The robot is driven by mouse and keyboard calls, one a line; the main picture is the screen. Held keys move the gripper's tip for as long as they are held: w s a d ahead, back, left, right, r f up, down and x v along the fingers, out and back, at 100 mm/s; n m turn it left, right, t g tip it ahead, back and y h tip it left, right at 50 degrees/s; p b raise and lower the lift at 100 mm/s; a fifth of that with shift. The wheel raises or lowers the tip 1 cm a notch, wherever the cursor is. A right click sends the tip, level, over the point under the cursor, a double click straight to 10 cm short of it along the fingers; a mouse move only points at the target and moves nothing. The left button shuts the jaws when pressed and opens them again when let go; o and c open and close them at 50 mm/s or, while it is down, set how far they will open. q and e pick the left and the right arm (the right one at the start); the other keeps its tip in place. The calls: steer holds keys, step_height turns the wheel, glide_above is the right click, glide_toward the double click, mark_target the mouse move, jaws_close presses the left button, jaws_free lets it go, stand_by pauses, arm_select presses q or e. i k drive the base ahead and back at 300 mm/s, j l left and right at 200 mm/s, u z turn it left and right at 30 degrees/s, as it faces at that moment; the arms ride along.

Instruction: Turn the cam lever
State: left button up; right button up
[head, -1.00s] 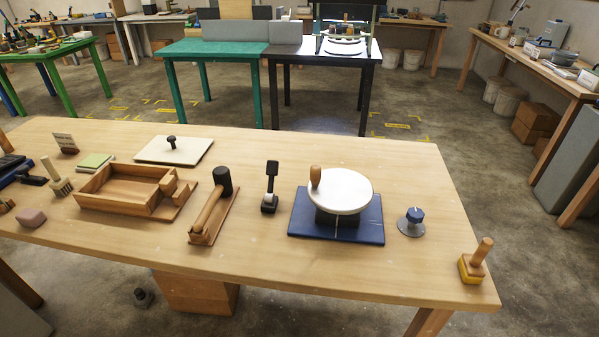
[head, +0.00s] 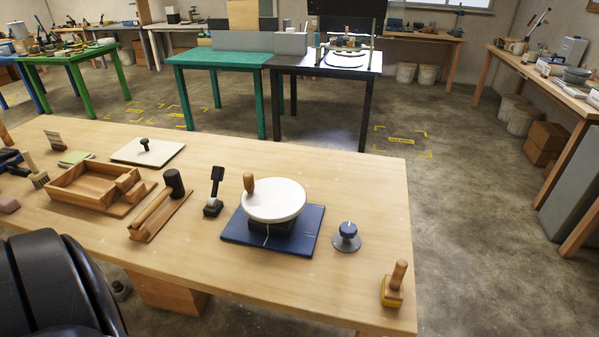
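A small black lever (head: 216,184) stands upright on a dark base, near the middle of the wooden table; it looks like the cam lever, though I cannot be sure. It has a flat black head, a light patch low on its stem, and leans slightly to the right. Nothing touches it. Neither of my grippers is in view. A black rounded part of my own arm shows at the lower left corner, well apart from the lever.
A white round wheel (head: 274,200) with a wooden knob sits on a blue board (head: 310,232), right of the lever. A mallet (head: 158,208) lies left of it. A blue-knobbed disc (head: 346,237) and a wooden-handled stamp (head: 394,285) stand near the wooden table's (head: 370,180) right end.

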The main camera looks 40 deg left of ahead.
mark_target(217, 174)
steer(key=i+l+z, duration=0.45)
steer(key=i+l, duration=0.8)
steer(key=i+j+u, duration=0.2)
steer(key=i+u, duration=0.6)
steer(key=i, duration=0.15)
steer(key=i+l+u, duration=0.15)
steer(key=i+u, duration=0.3)
steer(key=i+l+u, duration=0.2)
steer(key=i, duration=1.35)
steer(key=i+j+u, duration=0.15)
steer(key=i+u, duration=0.8)
steer(key=i+l+u, duration=0.2)
steer(key=u, duration=0.25)
steer(key=i+j+u, duration=0.15)
steer(key=i+u, duration=0.25)
steer(key=i+j+u, duration=0.1)
steer(key=i+u, duration=0.2)
steer(key=u, duration=0.15)
steer(key=i+u, duration=0.4)
steer(key=i+l+u, duration=0.25)
steer(key=u, duration=0.15)
steer(key=i+u, duration=0.3)
steer(key=u, duration=0.15)
steer(key=i+l+u, duration=0.2)
steer(key=u, duration=0.25)
steer(key=i+l+u, duration=0.25)
steer(key=u, duration=0.15)
steer(key=i+l+u, duration=0.25)
steer(key=u, duration=0.2)
steer(key=l, duration=0.1)
